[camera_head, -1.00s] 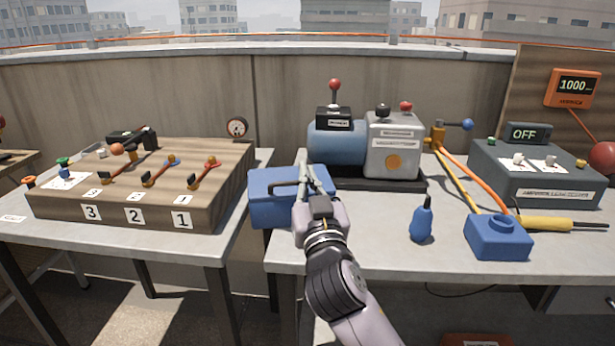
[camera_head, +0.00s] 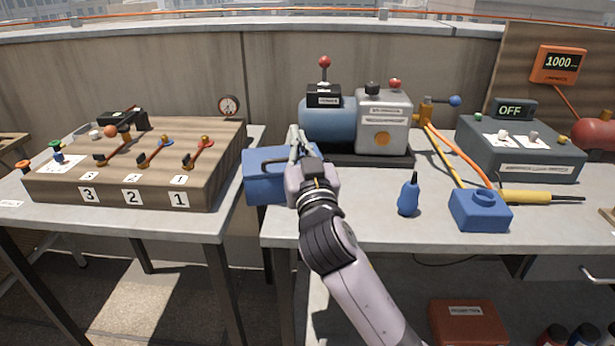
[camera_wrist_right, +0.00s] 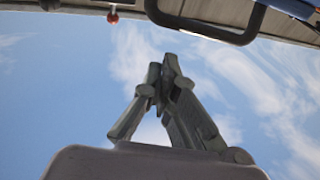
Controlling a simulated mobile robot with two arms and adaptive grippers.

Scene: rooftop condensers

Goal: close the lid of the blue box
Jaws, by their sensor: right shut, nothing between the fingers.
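The blue box (camera_head: 262,188) sits at the left front corner of the right-hand table in the head view. Its blue top looks flat, with a dark handle along it. My right gripper and arm cover its right part, so I cannot tell whether the lid is fully down. My right gripper (camera_head: 297,133) is shut and empty, over the right side of the box. In the right wrist view the gripper (camera_wrist_right: 167,65) has its fingertips together against the sky, and a dark handle bar (camera_wrist_right: 205,28) crosses above them. My left gripper is not in view.
Behind the box stands a blue tank with a grey unit (camera_head: 382,125). To the right are a blue bulb (camera_head: 408,197), a blue block (camera_head: 480,212) and a grey console (camera_head: 522,155). A wooden lever panel (camera_head: 130,170) is on the left table, across a gap.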

